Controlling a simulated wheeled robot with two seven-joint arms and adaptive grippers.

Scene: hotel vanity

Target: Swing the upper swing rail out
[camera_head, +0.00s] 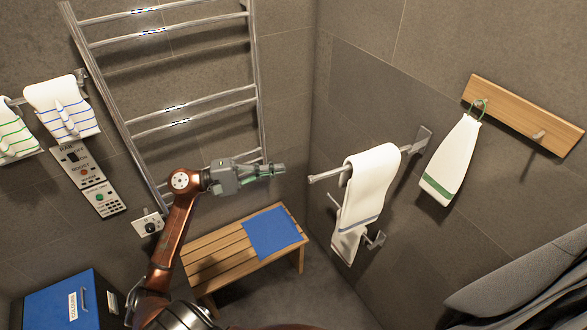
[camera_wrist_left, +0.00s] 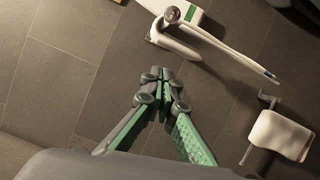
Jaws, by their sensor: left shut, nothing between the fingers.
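The upper swing rail (camera_head: 328,175) is a metal bar reaching out from a bracket on the right-hand wall. A white towel (camera_head: 370,185) with a stripe near its lower edge hangs over it. My left gripper (camera_head: 281,170) is shut and empty. In the head view its fingertips are left of the rail's free end, with a visible gap. In the left wrist view the shut fingertips (camera_wrist_left: 165,76) point at wall tiles and touch nothing. A round bar end (camera_wrist_left: 172,15) and white cloth show beyond them; I cannot tell which rail this is. My right gripper is out of view.
A lower rail (camera_head: 377,240) with another white towel (camera_head: 346,247) sits below. A hook board (camera_head: 525,117) holds a green-striped towel (camera_head: 452,160). A ladder-shaped towel rack (camera_head: 190,102) stands behind my arm. A slatted bench (camera_head: 220,258) with a blue cloth (camera_head: 271,234) is beneath.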

